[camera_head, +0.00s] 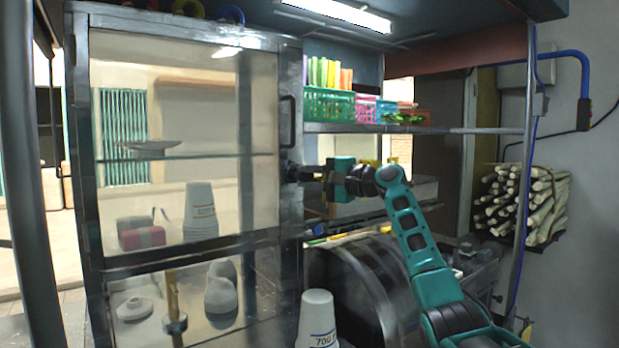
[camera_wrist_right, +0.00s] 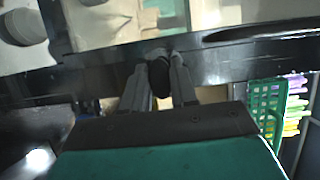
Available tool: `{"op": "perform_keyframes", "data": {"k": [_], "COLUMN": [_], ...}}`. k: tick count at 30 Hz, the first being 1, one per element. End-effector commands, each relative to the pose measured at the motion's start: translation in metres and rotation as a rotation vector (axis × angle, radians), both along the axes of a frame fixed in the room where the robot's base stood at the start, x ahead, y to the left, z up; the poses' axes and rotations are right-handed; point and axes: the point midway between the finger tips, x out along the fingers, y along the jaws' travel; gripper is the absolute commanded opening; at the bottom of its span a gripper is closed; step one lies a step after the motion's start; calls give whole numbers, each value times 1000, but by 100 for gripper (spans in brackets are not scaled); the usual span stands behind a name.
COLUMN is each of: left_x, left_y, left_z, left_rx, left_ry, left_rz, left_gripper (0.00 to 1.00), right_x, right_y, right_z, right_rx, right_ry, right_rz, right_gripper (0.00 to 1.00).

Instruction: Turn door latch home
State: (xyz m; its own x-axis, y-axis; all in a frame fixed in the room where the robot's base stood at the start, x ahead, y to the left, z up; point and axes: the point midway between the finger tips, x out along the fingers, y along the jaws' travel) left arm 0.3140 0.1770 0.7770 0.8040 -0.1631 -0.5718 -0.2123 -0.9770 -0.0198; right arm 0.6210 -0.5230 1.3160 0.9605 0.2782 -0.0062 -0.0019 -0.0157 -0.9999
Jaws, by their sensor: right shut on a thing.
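The glass cabinet door (camera_head: 285,60) has a dark metal frame and stands at the left in the head view. It looks closed. The door latch (camera_head: 291,172) is a small dark knob on the right stile of the frame, below the black handle (camera_head: 287,122). My right gripper (camera_head: 305,174) reaches it from the right, with its fingers at the latch. In the right wrist view the dark latch (camera_wrist_right: 160,72) sits between the two fingers of my right gripper (camera_wrist_right: 160,80), which are shut on it. The latch's exact angle is hard to tell. My left gripper is not in view.
Shelves right of the door hold a green basket (camera_head: 328,104) and other coloured baskets. A dark round drum (camera_head: 350,285) and a stack of white cups (camera_head: 317,318) stand below my right arm. Sugarcane stalks (camera_head: 522,205) are piled at the right.

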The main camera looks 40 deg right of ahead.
Motion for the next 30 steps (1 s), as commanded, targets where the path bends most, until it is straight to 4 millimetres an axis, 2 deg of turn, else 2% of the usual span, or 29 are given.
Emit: {"op": "perform_keyframes", "data": {"k": [2,3,9,17,20,23,30], "left_x": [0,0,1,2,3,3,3], "left_y": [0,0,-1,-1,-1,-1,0], "left_z": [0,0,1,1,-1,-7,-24], "left_rx": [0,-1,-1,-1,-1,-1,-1], "left_ry": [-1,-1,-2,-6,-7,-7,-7], "left_rz": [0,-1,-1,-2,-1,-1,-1], "left_gripper": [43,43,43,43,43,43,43], "right_x": [0,0,0,-1,-6,-20,-71], "right_y": [-1,-1,0,-1,-3,-7,-21], "right_z": [0,0,0,0,-2,-3,-4], "right_rx": [-2,-1,0,0,-1,-2,-4], "right_ry": [-1,0,0,-1,0,-1,1], "right_rz": [-2,-2,-1,-1,-2,-4,-3], "right_gripper": [0,31,50,52,52,52,52]}}
